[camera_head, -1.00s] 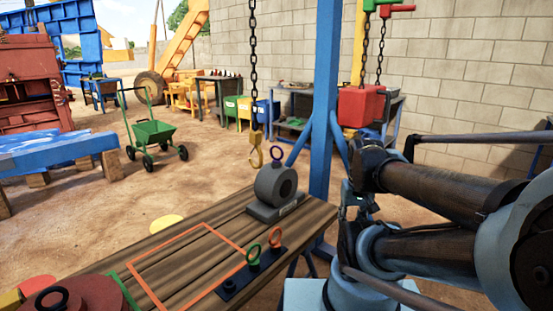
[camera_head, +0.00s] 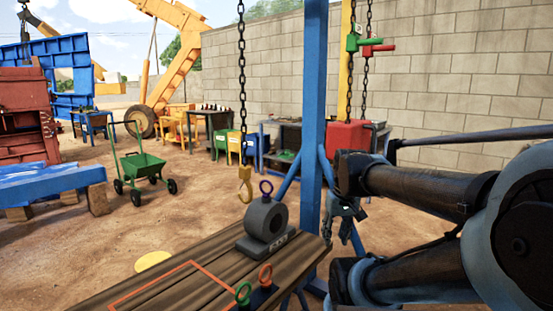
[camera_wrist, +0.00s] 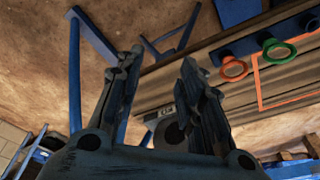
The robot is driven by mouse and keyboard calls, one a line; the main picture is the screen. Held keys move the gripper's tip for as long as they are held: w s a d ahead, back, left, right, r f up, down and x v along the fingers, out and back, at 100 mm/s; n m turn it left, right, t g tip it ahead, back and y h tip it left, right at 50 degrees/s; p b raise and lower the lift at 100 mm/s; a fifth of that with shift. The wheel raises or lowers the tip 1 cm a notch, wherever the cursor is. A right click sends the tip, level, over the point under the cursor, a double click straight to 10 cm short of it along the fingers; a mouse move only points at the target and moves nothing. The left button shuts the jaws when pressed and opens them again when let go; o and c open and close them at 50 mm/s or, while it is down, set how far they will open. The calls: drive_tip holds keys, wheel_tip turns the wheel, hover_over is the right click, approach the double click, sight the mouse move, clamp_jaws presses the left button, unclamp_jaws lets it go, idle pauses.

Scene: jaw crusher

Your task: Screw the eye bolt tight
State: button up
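A purple eye bolt (camera_head: 266,190) stands upright in the top of a grey round housing (camera_head: 262,220) with a hole through it, on the wooden table (camera_head: 190,265). Whether its thread is fully seated cannot be told. A green eye bolt (camera_head: 243,293) and an orange eye bolt (camera_head: 265,274) stand at the table's near edge; the wrist view shows them in a dark blue rack (camera_wrist: 240,46). My gripper (camera_head: 343,222) hangs right of the housing, beyond the table edge. In the wrist view, its fingers (camera_wrist: 158,82) are apart and empty. The housing (camera_wrist: 170,132) is partly hidden behind a finger.
A yellow hook (camera_head: 245,185) on a chain hangs just left of the purple eye bolt. A blue post (camera_head: 313,110) with braces stands behind the housing, near my arm. A red block (camera_head: 348,136) hangs or rests behind. An orange outline (camera_head: 150,285) marks the tabletop.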

drive_tip(key=w+a+r+n+y, duration=0.15)
drive_tip(key=w+a+r, duration=0.25)
drive_tip(key=w+r, duration=0.4)
drive_tip(key=w+a+r+n+y, duration=0.1)
drive_tip(key=w+a+r+n, duration=0.3)
drive_tip(key=w, duration=0.6)
drive_tip(key=n+g+y, duration=0.1)
drive_tip(key=n+y, duration=0.1)
drive_tip(key=n, duration=0.2)
approach(263, 182)
drive_tip(key=shift+m+h, duration=0.25)
drive_tip(key=x, duration=1)
drive_tip(key=shift+w+a, duration=0.15)
drive_tip(key=shift+w, duration=0.25)
clamp_jaws()
